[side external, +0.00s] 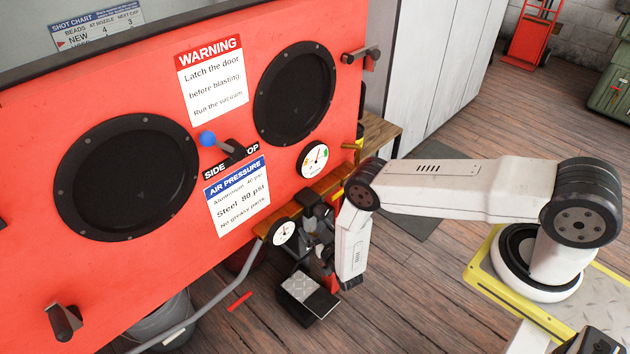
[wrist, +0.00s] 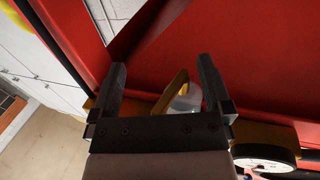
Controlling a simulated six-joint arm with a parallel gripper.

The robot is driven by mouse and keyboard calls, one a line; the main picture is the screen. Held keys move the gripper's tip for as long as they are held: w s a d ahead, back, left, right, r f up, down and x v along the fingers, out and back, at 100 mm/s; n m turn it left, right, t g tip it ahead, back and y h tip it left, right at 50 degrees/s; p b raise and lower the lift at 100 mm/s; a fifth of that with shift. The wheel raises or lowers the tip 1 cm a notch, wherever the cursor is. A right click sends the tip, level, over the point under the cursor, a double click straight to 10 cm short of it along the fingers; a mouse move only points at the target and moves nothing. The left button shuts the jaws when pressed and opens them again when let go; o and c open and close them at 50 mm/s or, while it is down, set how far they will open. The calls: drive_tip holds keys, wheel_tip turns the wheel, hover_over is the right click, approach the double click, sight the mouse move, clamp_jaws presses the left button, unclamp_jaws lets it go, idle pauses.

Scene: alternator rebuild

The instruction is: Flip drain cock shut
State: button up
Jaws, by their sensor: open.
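A yellow lever-like piece (wrist: 171,93) shows in the wrist view beside a pale, rounded, translucent bowl (wrist: 188,98). Which part is the drain cock I cannot tell for sure. My gripper (wrist: 162,78) is open, with one dark finger on each side of these parts. The yellow piece and bowl appear between the fingers, nearer the right one; I see no contact. In the side external view my gripper (side external: 315,222) is by the lower right of the red cabinet, next to a white-faced gauge (side external: 283,231). It and my arm hide the fittings there.
The red cabinet (side external: 130,88) stands close to my gripper, with a second gauge (side external: 312,160) above. A black pedal with a metal tread (side external: 301,286) is below. A grey pipe (side external: 205,312) and a bucket (side external: 160,320) are to the left.

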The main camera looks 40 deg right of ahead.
drive_tip(key=shift+w+d+n+y, duration=0.1)
drive_tip(key=shift+n+y, duration=0.5)
drive_tip(key=shift+y, duration=0.3)
